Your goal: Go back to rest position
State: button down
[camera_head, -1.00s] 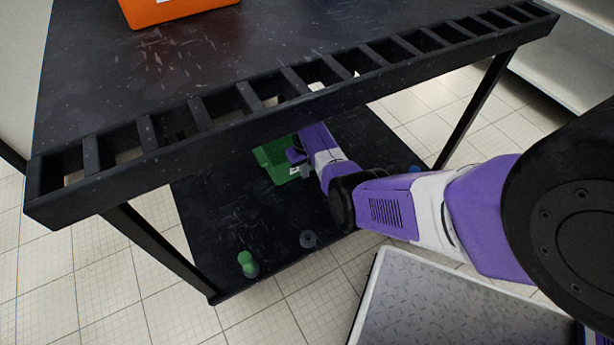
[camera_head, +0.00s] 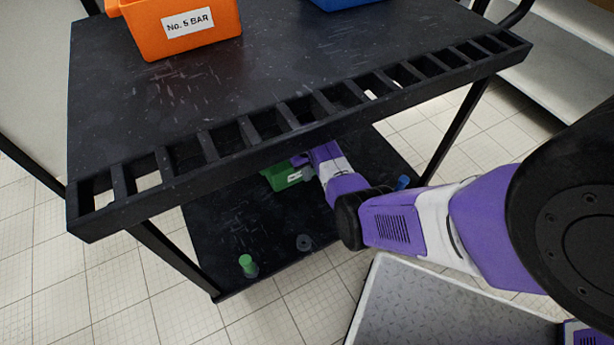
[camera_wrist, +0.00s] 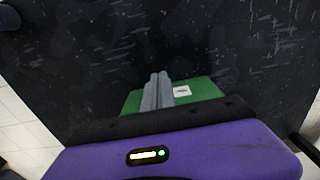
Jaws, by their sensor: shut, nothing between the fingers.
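My arm reaches under the black cart's top to its lower shelf. My gripper (camera_wrist: 157,90) shows in the wrist view with its two grey fingers together and nothing between them. A green bin (camera_head: 284,177) stands on the lower shelf, partly hidden by the rail and my arm. It also shows in the wrist view (camera_wrist: 203,90), behind the fingers, with a white label.
The cart's slotted front rail (camera_head: 300,127) runs above my forearm. On the lower shelf (camera_head: 225,220) are a green-topped piece (camera_head: 247,264), a grey round piece (camera_head: 304,242) and a blue piece (camera_head: 402,183). An orange bin (camera_head: 190,40) and a blue bin (camera_head: 345,3) stand on top.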

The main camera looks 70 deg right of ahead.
jog(key=shift+r, duration=0.95)
